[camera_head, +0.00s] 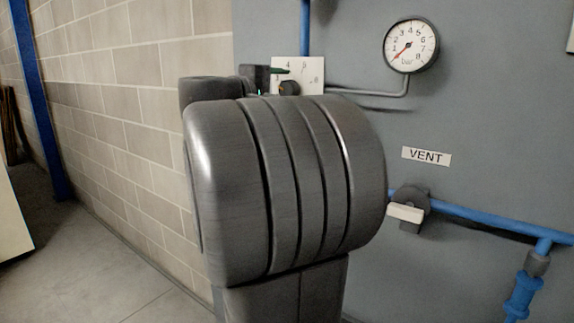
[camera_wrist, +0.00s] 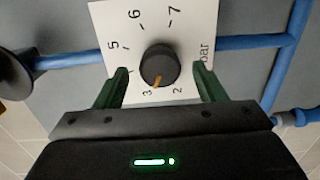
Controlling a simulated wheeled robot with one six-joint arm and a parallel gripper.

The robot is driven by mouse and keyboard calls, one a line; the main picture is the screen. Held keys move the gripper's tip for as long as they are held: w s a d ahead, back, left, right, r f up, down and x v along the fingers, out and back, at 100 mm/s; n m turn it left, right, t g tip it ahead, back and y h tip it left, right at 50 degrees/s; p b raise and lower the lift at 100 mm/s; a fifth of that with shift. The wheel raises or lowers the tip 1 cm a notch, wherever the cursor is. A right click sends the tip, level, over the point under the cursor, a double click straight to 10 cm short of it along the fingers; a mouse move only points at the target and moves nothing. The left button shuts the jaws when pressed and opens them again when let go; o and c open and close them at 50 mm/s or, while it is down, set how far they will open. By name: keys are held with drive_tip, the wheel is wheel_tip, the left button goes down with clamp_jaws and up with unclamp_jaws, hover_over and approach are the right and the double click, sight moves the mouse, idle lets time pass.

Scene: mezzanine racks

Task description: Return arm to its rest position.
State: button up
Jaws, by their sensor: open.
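My gripper (camera_wrist: 160,70) shows in the wrist view with two green fingers spread apart, one on each side of a black round knob (camera_wrist: 159,66). I cannot tell whether the fingers touch the knob. The knob sits on a white dial plate (camera_wrist: 182,18) marked in bar, and its orange mark points close to 3. In the head view the knob (camera_head: 289,88) and plate (camera_head: 312,68) show behind my arm, with a green fingertip of my gripper in front. My large grey arm link hides much of the middle of that view.
A round pressure gauge (camera_head: 411,46) has its red needle toward the lower left. Below are a VENT label (camera_head: 426,156) and a valve with a pale handle (camera_head: 406,213) on a blue pipe (camera_head: 480,219). A block wall (camera_head: 130,110) stands at left, with open floor (camera_head: 80,270) beside it.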

drive_tip(key=shift+x, duration=1)
drive_tip(key=shift+w+d+f+m+b, duration=0.15)
drive_tip(key=shift+d+m+b, duration=0.05)
drive_tip(key=shift+m+b, duration=0.15)
drive_tip(key=shift+a+m+b, duration=0.1)
drive_tip(key=shift+m+b, duration=0.45)
drive_tip(key=shift+m, duration=0.4)
drive_tip(key=m+b, duration=0.2)
drive_tip(key=m, duration=0.4)
drive_tip(key=shift+y+b, duration=0.3)
drive_tip(key=m+b, duration=0.1)
drive_tip(key=m, duration=0.7)
drive_tip(key=shift+t, duration=0.4)
drive_tip(key=shift+m, duration=0.3)
